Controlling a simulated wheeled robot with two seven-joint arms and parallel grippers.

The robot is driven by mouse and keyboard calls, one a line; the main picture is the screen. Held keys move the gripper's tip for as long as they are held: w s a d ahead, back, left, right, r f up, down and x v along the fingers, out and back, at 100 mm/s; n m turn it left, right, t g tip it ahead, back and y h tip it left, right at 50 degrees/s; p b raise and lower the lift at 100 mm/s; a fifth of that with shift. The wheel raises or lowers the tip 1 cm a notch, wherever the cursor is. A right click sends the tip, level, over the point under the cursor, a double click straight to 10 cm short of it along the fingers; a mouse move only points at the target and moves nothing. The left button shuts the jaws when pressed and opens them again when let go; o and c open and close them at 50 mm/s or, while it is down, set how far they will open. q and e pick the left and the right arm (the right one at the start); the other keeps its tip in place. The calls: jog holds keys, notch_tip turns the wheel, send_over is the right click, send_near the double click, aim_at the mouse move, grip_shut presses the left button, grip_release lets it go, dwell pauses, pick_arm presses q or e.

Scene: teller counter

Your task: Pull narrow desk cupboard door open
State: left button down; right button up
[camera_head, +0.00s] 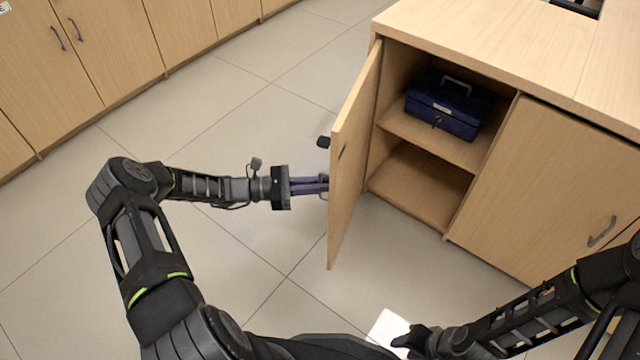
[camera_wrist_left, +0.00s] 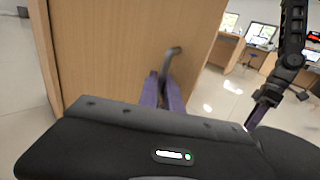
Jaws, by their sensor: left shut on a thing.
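The narrow desk cupboard door (camera_head: 352,150) is light wood and stands wide open, swung out from its left-hand hinge side. My left gripper (camera_head: 324,185) is at the door's outer face. In the left wrist view my left gripper (camera_wrist_left: 166,88) has its purple fingers shut on the grey door handle (camera_wrist_left: 171,60). The handle is mostly hidden in the head view. My right gripper (camera_head: 408,341) is low in the head view, away from the door; its fingers are too unclear to judge. It also shows in the left wrist view (camera_wrist_left: 256,114).
The open cupboard (camera_head: 420,178) has a shelf bearing a dark blue cash box (camera_head: 447,105). A closed door with a handle (camera_head: 601,231) is to its right, under the counter top (camera_head: 500,40). Closed cabinets (camera_head: 110,45) line the upper left. Clear tiled floor (camera_head: 240,250) lies between.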

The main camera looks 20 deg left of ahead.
pick_arm(q)
jog(key=shift+s+f, duration=0.1)
jog(key=shift+s, duration=0.05)
jog(key=c, duration=1.8)
grip_release()
jog(key=shift+a, duration=0.1)
jog(key=v, duration=0.7)
jog(key=shift+s+a+p, duration=0.15)
jog(key=shift+a+p, duration=0.15)
jog(key=shift+p, duration=0.1)
